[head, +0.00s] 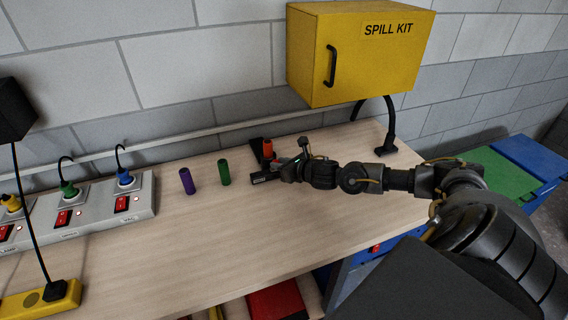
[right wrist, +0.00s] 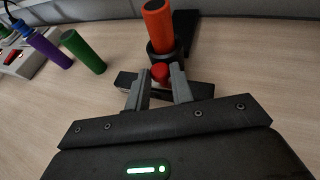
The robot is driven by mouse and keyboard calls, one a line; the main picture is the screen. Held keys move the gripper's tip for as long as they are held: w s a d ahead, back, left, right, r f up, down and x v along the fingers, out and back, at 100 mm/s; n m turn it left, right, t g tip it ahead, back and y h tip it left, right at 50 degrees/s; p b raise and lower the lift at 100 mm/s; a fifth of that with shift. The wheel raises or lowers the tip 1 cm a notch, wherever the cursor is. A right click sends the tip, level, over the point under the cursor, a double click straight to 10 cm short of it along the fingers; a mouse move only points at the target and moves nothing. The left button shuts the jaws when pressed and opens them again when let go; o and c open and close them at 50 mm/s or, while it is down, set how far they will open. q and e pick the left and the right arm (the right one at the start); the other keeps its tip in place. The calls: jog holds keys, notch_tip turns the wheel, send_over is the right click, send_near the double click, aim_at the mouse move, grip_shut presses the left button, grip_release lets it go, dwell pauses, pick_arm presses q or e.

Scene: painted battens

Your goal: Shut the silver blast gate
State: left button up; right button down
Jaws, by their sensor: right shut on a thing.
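My right gripper (head: 284,172) reaches in from the right, low over the bench. In the right wrist view its fingers (right wrist: 158,88) are shut on a small red knob (right wrist: 160,72). Just behind the knob stands an orange cylinder (right wrist: 158,25) in a black holder (right wrist: 184,37). The orange cylinder also shows in the head view (head: 267,148), beyond the gripper. A dark flat piece (right wrist: 127,81) lies around the fingertips, partly hidden by them. I cannot make out a silver blast gate in either view. My left gripper is not in view.
Purple (head: 187,181) and green (head: 224,172) cylinders stand left of the gripper. A switched socket strip (head: 143,203) with plugs is farther left. A yellow spill kit cabinet (head: 352,60) hangs above. The bench front (head: 240,245) is clear.

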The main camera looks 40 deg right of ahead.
jog(key=a, duration=0.1)
jog(key=w+a+b, duration=0.1)
jog(key=a, duration=0.2)
jog(key=shift+w+a+f+b, duration=0.1)
jog(key=shift+w+a+b, duration=0.1)
jog(key=shift+w+b, duration=0.15)
jog(key=shift+s+a, duration=0.1)
jog(key=shift+a, duration=0.05)
jog(key=c, duration=1.7)
grip_release()
jog(key=o, duration=0.4)
jog(key=shift+a, duration=0.1)
jog(key=shift+o, duration=0.2)
